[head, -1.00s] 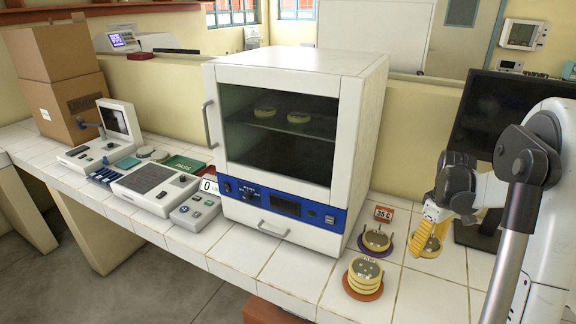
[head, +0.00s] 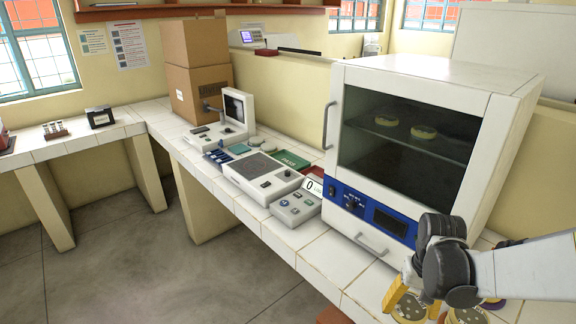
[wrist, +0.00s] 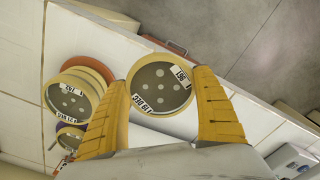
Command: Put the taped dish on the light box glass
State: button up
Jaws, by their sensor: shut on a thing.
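My gripper (head: 397,296) is in the lower right of the head view, in front of the incubator. Its yellow fingers are shut on a round dish (head: 412,306). In the wrist view the held dish (wrist: 160,90) sits between both fingertips, with a dark top, pale spots and white printed tape strips near its rim. The light box appears to be the low white unit with a dark flat panel (head: 258,167), on the bench left of the incubator. The held dish is well apart from it.
The white incubator (head: 500,130) stands behind my gripper, door closed, dishes inside. A small control box (head: 296,208) stands between it and the panel unit. A green pad (head: 291,159) lies behind. Stacked dishes (wrist: 78,95) stand near the held dish. Open floor lies in front.

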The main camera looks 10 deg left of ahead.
aim_at(254, 164)
jog(key=i+j, duration=0.2)
jog(key=j, duration=0.25)
jog(key=i+j, duration=0.2)
jog(key=j, duration=0.25)
jog(key=i+j, duration=0.2)
jog(key=j, duration=0.3)
jog(key=i+j, duration=0.2)
jog(key=j, duration=0.25)
jog(key=i+j, duration=0.2)
jog(key=j, duration=0.25)
jog(key=i+j, duration=0.2)
jog(key=j, duration=0.25)
jog(key=i+j, duration=0.2)
jog(key=j, duration=0.25)
jog(key=i+j+z, duration=0.1)
jog(key=j, duration=0.35)
jog(key=i, duration=0.1)
